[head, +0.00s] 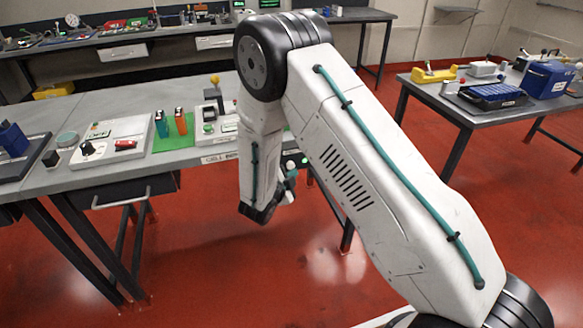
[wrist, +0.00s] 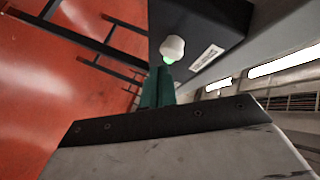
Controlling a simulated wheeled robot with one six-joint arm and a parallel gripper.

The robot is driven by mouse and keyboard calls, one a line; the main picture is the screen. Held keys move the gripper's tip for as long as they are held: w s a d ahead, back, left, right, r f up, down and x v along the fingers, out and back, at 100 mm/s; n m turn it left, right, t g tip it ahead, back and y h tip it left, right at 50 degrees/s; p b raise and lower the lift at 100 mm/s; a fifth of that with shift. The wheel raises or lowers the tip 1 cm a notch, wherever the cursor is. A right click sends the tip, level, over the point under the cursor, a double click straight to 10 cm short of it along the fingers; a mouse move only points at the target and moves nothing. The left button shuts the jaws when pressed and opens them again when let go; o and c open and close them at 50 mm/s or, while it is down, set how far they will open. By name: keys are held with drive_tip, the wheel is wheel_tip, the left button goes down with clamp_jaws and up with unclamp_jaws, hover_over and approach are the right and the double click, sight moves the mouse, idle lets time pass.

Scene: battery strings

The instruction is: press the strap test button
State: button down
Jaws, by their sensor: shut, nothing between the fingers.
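A white rounded knob (wrist: 172,48), likely the strap test button, stands out from a dark box (wrist: 205,22) with a white printed label (wrist: 206,58). A small bright green spot shows at its lower edge. My gripper (wrist: 160,82) has teal fingers, shut and empty, with the tips right at the knob; I cannot tell whether they touch it. In the head view my gripper (head: 290,182) hangs low beside the front edge of the left bench, close under a dark box (head: 297,156) there. My forearm hides part of that area.
The left bench (head: 75,180) holds a panel with a black knob and red switch (head: 110,142), orange and teal cells on a green mat (head: 175,142), and a white device (head: 208,128). A right table (head: 440,99) carries a blue box (head: 545,79). Red floor lies open between them.

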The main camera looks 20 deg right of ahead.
drive_tip(key=shift+s, duration=0.1)
drive_tip(key=s, duration=0.5)
idle(0.5)
idle(0.6)
